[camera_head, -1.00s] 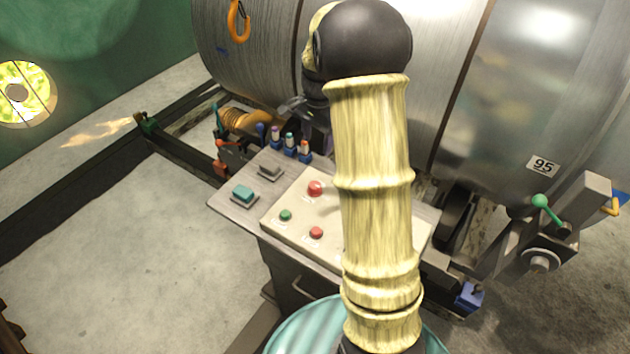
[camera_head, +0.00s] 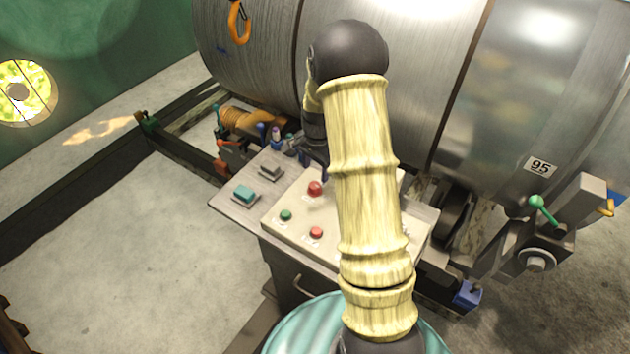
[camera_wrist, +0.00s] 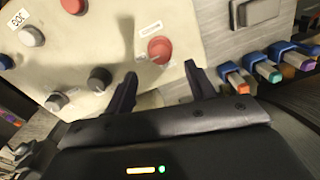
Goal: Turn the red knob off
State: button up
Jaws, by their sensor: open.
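A large round red knob (camera_head: 315,188) stands on the pale control panel (camera_head: 275,228), near its upper left part. In the wrist view, the red knob (camera_wrist: 160,48) lies just beyond the gap between my fingertips. My gripper (camera_wrist: 161,74) is open, with one dark finger on each side of that gap and nothing between them. The fingers look apart from the knob. A smaller red button (camera_head: 316,232) and a green button (camera_head: 286,215) sit lower on the panel. My arm hides the panel's right part in the head view.
Several blue levers with coloured tips (camera_wrist: 267,69) stand close to the right of my gripper. A dark knob (camera_wrist: 99,78) and a grey knob (camera_wrist: 57,101) are to its left. A teal switch (camera_head: 245,194) is on the console's left. A big metal drum (camera_head: 250,60) rises behind.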

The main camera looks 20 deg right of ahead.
aim_at(315, 185)
notch_tip(315, 185, down, 7)
jog(key=shift+w+r+p, duration=0.1)
jog(key=shift+w+p, duration=0.05)
jog(key=shift+p, duration=0.45)
jog(key=c, duration=1)
